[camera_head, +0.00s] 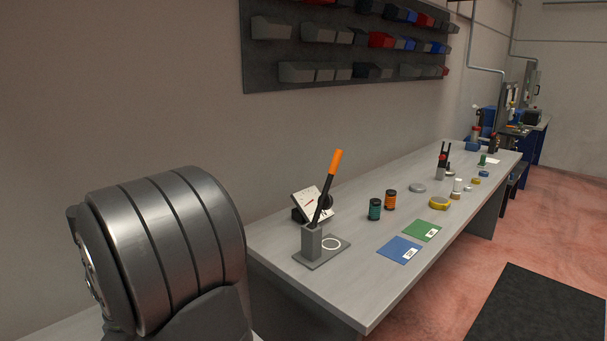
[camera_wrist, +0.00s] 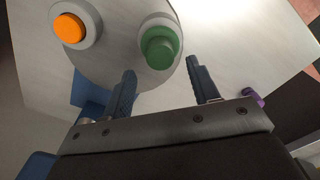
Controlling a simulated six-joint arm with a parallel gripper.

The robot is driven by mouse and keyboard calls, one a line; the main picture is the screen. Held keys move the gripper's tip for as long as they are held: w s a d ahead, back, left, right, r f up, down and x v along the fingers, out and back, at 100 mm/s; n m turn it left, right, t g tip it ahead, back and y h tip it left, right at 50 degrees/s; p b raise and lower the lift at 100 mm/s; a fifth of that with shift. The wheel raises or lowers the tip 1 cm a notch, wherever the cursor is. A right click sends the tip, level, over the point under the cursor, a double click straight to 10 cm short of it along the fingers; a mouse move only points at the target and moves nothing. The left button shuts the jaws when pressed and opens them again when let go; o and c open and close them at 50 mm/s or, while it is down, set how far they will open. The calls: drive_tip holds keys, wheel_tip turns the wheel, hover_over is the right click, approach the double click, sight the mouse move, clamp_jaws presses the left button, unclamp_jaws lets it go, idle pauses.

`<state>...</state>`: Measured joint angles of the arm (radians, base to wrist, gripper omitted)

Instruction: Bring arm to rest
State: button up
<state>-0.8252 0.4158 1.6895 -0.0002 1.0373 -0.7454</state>
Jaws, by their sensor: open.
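My gripper (camera_wrist: 161,69) shows in the wrist view, with its two dark fingers spread apart and nothing between them that I can see being held. Past the fingertips is a green round knob or cap (camera_wrist: 159,46) on a white base. To its left is an orange round button or cap (camera_wrist: 69,27) on a white ring. Both are on a pale surface. I cannot tell how far the fingertips are from the green piece. In the head view the gripper is not visible; a large grey link of my arm fills the lower left.
A long grey workbench (camera_head: 300,285) runs along the wall. On it are an orange-handled tool (camera_head: 331,180) upright in a grey holder, a dial gauge (camera_head: 307,201), two small cans (camera_head: 390,199), blue (camera_head: 400,249) and green (camera_head: 422,229) cards, and a yellow roll (camera_head: 440,203). Bins (camera_head: 381,40) hang above.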

wheel_tip(320, 180, down, 6)
drive_tip(key=shift+r, duration=0.2)
drive_tip(key=r, duration=0.4)
drive_tip(key=shift+w+d+r, duration=0.1)
drive_tip(key=shift+d+r, duration=0.1)
drive_tip(key=shift+r, duration=0.15)
drive_tip(key=w+d+r, duration=0.3)
drive_tip(key=d+r, duration=0.3)
drive_tip(key=d, duration=0.5)
drive_tip(key=s+a+f, duration=0.4)
drive_tip(key=s+a, duration=0.2)
drive_tip(key=s+a+f, duration=0.5)
drive_tip(key=s+a, duration=0.1)
drive_tip(key=s, duration=0.1)
drive_tip(key=s+a+f, duration=0.4)
drive_tip(key=s+a, duration=0.2)
drive_tip(key=s, duration=0.1)
drive_tip(key=shift+a+f, duration=0.2)
drive_tip(key=shift+a, duration=0.2)
